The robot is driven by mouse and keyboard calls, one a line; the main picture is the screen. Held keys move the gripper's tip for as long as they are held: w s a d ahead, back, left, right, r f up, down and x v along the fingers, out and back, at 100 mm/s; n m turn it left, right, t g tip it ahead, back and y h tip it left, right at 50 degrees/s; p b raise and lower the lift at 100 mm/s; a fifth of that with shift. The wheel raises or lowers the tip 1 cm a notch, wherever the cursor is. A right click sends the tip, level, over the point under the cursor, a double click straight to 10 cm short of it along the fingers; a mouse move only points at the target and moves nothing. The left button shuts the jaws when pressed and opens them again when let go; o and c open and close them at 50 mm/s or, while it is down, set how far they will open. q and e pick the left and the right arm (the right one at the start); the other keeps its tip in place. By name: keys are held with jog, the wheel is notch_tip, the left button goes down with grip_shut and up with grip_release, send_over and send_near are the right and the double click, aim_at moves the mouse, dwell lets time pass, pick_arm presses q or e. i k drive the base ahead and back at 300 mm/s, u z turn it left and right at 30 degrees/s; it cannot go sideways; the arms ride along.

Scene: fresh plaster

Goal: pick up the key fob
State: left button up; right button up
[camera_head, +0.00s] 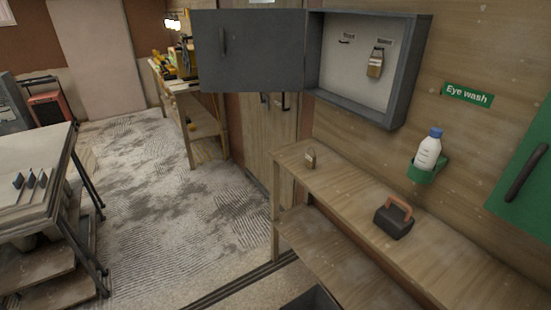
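A brown, tag-shaped piece that looks like the key fob (375,64) hangs inside the open grey wall cabinet (397,95). It hangs below the right of two small labels on the pale back panel. A small dark hook shows under the left label, with nothing seen hanging on it. The cabinet door (262,65) is swung wide open to the left. Neither of my grippers is in view.
An eye wash bottle (428,152) sits in a green wall holder. Open floor (175,195) lies left.

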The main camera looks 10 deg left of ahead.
aim_at(311, 157)
jog(key=u, duration=0.4)
jog(key=k, duration=0.55)
jog(key=u, duration=1.1)
jog(key=i, duration=1.6)
jog(key=z, duration=0.95)
